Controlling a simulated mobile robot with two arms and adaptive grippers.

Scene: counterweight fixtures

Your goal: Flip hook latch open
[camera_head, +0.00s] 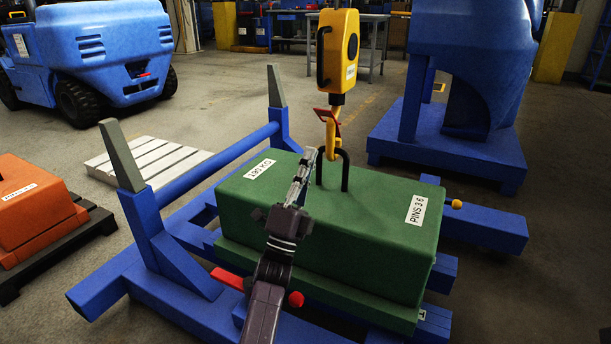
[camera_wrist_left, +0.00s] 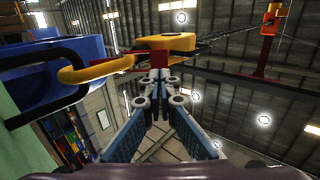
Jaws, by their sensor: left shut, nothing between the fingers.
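A yellow hoist body (camera_head: 338,52) hangs above the green counterweight block (camera_head: 330,215). Its yellow hook (camera_head: 331,140) meets the black lifting eye (camera_head: 345,170) on the block's top. The red hook latch (camera_head: 327,114) lies across the upper part of the hook. My left gripper (camera_head: 312,152) is shut and empty, just left of the hook and below the latch. In the left wrist view the shut fingertips (camera_wrist_left: 154,76) are close to the red latch (camera_wrist_left: 138,62); whether they touch it is unclear. The yellow hook (camera_wrist_left: 90,72) curves around the black eye (camera_wrist_left: 50,88) there.
The block rests on a blue frame (camera_head: 210,167) with grey-tipped uprights (camera_head: 121,155). A red knob (camera_head: 296,299) and an orange knob (camera_head: 456,203) stick out near the block. An orange block (camera_head: 28,205) and a white pallet (camera_head: 150,160) are on the left.

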